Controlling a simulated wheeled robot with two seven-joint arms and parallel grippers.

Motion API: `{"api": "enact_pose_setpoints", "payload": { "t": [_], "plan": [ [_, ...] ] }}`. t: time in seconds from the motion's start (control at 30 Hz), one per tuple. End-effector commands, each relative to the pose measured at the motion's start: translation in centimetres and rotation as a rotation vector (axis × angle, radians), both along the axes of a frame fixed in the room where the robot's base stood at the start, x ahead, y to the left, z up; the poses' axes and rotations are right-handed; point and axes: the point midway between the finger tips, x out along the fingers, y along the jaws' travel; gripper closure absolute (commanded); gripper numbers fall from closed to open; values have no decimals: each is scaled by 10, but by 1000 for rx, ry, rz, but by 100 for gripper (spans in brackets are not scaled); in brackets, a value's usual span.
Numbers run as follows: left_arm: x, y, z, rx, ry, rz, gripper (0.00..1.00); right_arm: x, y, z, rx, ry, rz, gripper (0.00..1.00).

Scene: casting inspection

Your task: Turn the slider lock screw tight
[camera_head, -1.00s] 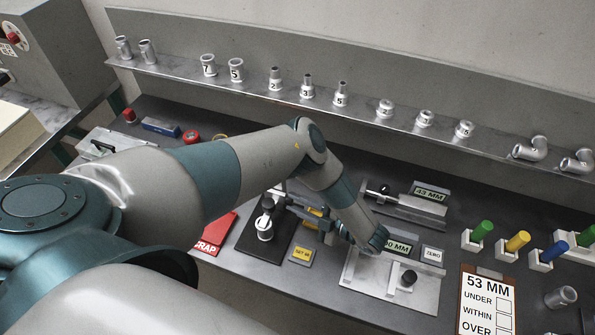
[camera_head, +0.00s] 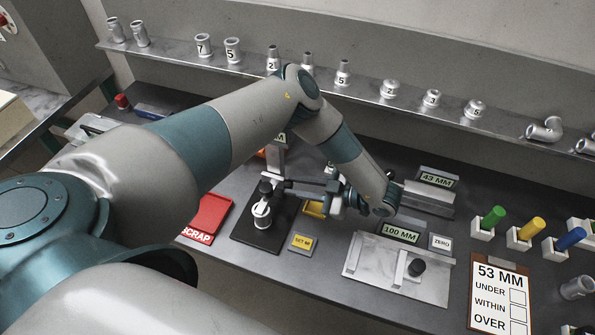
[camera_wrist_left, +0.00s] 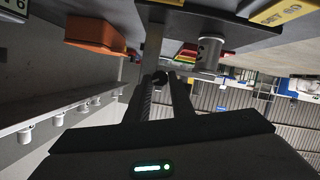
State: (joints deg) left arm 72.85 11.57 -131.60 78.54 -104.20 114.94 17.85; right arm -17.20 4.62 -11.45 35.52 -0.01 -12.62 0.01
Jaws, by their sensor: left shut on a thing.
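The height gauge stand (camera_head: 245,238) has a dark base, an upright column (camera_head: 277,160) and a display partly hidden behind my arm. A numbered casting (camera_head: 261,216) stands on its base under a dark probe. My left gripper (camera_head: 288,185) reaches in from the right at the column. In the left wrist view its fingers (camera_wrist_left: 160,92) are shut on the slider lock screw (camera_wrist_left: 160,77), a small dark round knob in front of the column. The casting (camera_wrist_left: 208,54) also shows there, right of the fingers and apart from them. My right gripper is not in view.
A red scrap tray (camera_head: 208,215) lies left of the stand, a yellow set block (camera_head: 301,243) right of it. A 100 mm gauge plate (camera_head: 365,262) and a 43 mm gauge (camera_head: 430,198) sit further right. A shelf (camera_head: 370,93) of castings runs behind.

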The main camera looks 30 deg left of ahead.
Motion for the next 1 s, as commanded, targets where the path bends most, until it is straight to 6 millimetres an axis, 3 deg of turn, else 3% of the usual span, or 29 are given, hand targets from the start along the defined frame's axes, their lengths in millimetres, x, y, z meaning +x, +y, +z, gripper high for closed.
{"api": "enact_pose_setpoints", "payload": {
  "t": [0.03, 0.4, 1.0],
  "plan": [
    [1, 0, -6, -12, 42, 0, 100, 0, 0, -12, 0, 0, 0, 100],
    [5, 1, -5, -92, 382, 0, 100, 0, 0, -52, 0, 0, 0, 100],
    [9, 2, -5, -214, 891, 0, 100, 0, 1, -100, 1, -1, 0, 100]
  ]
}}
